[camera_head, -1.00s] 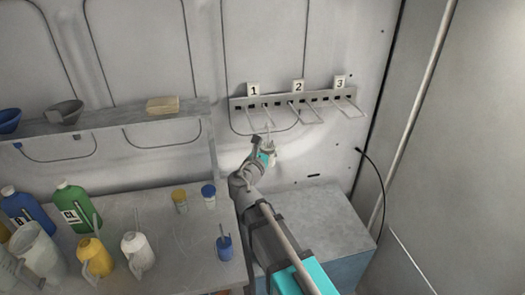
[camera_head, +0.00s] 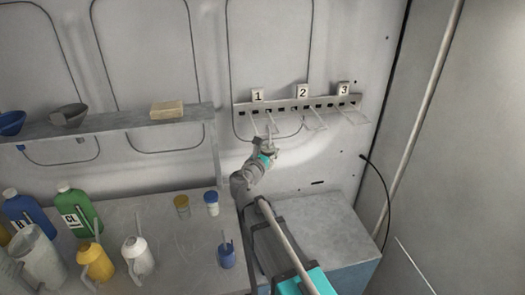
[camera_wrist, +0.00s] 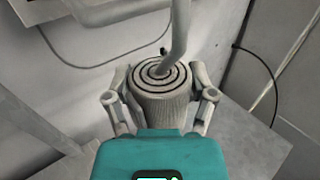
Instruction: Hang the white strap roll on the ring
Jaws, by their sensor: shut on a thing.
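The white strap roll (camera_wrist: 160,93) shows in the wrist view as a pale, upright cylinder with dark spiral lines on its end face. My gripper (camera_wrist: 160,79) is shut on it, one finger on each side. A grey bent rod comes down from the top of the wrist view and overlaps the roll's end face near its centre; I cannot tell whether they touch. In the head view my gripper (camera_head: 266,150) is just below the wall rail (camera_head: 290,104), under the prongs between labels 1 (camera_head: 258,96) and 2 (camera_head: 303,91). The roll is small and partly hidden there.
Label 3 (camera_head: 344,89) marks more prongs at right. A workbench (camera_head: 165,220) with bottles, jugs and small jars stands at left, below a shelf (camera_head: 120,119) with bowls and a tan block. A grey box top (camera_head: 325,230) below the rail is clear. A black cable hangs at right.

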